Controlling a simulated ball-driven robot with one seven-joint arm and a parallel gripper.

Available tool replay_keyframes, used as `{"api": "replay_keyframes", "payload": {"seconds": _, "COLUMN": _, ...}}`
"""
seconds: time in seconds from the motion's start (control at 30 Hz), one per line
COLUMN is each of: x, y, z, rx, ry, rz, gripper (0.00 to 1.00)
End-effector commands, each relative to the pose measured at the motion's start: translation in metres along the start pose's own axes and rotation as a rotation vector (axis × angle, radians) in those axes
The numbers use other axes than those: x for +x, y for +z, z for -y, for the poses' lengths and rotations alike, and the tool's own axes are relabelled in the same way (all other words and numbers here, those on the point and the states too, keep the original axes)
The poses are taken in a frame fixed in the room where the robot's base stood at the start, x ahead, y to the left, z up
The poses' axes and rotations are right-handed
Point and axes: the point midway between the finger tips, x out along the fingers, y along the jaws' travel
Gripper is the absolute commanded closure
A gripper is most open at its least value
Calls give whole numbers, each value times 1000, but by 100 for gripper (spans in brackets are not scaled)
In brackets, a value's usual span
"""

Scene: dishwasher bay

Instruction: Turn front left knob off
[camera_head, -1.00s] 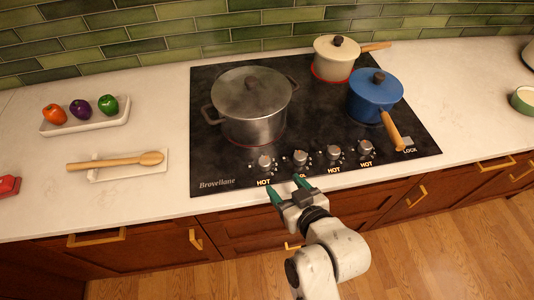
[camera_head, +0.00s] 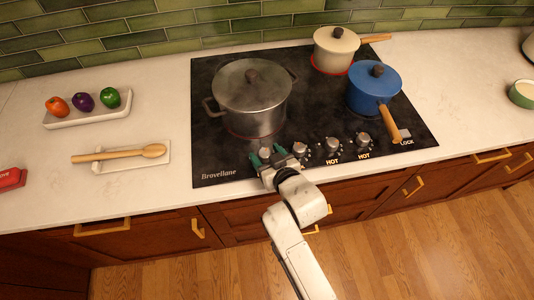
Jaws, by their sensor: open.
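Several silver knobs line the front edge of the black cooktop (camera_head: 210,150). The leftmost knob (camera_head: 265,152) shows partly between the green fingertips of my gripper (camera_head: 268,157). The gripper is open, with one finger to either side of that knob; I cannot tell whether they touch it. Its label is hidden by the gripper. The second knob (camera_head: 300,150) is just right of the gripper. The third knob (camera_head: 332,145) and the rightmost knob (camera_head: 363,140) have "HOT" labels below them. A large steel pot (camera_head: 252,98) stands at the left, over a red-lit burner ring.
A cream pan (camera_head: 335,52) stands at the back on a red-lit ring. A blue pan (camera_head: 374,90) stands at the right, its wooden handle pointing forward. A wooden spoon (camera_head: 120,154) and a vegetable tray (camera_head: 90,117) lie on the left counter, clear of my arm.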

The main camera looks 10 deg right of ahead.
Motion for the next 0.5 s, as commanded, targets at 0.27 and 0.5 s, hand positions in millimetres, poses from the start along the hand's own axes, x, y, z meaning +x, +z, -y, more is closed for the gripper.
{"api": "replay_keyframes", "payload": {"seconds": 0.27, "x": 1, "y": 0, "z": 0, "rx": 0, "ry": 0, "rz": 0, "gripper": 35}}
{"api": "replay_keyframes", "payload": {"seconds": 0.5, "x": 1, "y": 0, "z": 0, "rx": 0, "ry": 0, "rz": 1, "gripper": 55}}
